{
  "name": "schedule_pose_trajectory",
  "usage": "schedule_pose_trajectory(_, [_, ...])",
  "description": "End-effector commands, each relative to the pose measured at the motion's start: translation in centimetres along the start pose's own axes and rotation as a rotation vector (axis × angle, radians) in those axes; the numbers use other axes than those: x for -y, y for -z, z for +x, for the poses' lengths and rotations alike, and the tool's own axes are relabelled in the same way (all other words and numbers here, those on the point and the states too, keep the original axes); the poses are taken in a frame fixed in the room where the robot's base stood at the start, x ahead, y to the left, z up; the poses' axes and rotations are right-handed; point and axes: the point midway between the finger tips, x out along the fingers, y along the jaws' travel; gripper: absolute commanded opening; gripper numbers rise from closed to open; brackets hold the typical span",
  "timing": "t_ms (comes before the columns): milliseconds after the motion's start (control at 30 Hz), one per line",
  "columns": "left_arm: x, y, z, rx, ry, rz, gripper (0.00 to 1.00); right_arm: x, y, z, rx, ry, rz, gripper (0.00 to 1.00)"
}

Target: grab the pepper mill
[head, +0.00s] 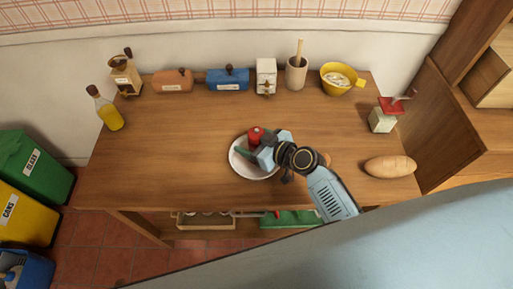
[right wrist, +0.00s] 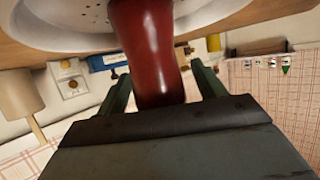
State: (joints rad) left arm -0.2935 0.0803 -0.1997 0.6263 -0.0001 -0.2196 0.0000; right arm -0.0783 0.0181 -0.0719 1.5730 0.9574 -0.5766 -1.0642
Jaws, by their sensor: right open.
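The pepper mill (head: 255,134) is a glossy red, rounded piece on a white plate (head: 240,168) near the middle of the table. In the right wrist view the dark red pepper mill (right wrist: 150,45) stands between the two green fingers, with the plate (right wrist: 70,12) behind it. My right gripper (head: 256,143) is over the plate with its fingers open on either side of the mill. I cannot tell whether either finger touches it. The gripper hides part of the mill and the plate. My left gripper is not in view.
A wooden table (head: 190,130) carries an oil bottle (head: 108,112), a wooden grinder (head: 125,77), a blue box (head: 228,80), a mortar (head: 296,76) and a yellow bowl (head: 340,80) toward the back. A bread loaf (head: 390,166) lies at right. The table's left part is clear.

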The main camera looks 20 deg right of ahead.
Motion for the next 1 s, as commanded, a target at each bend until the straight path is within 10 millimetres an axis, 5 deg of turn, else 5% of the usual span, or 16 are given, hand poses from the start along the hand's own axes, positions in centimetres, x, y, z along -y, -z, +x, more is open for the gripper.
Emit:
schedule_pose_trajectory(233, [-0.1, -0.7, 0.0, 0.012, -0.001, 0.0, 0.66, 0.0, 0.0, 0.1, 0.0, -0.001, -0.001, 0.68])
schedule_pose_trajectory(667, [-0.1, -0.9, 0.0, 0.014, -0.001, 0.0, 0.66, 0.0, 0.0, 0.1, -0.001, -0.001, -0.001, 0.13])
schedule_pose_trajectory(1000, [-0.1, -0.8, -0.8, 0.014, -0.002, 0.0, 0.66, 0.0, 1.8, -0.6, -0.003, -0.001, -0.005, 0.13])
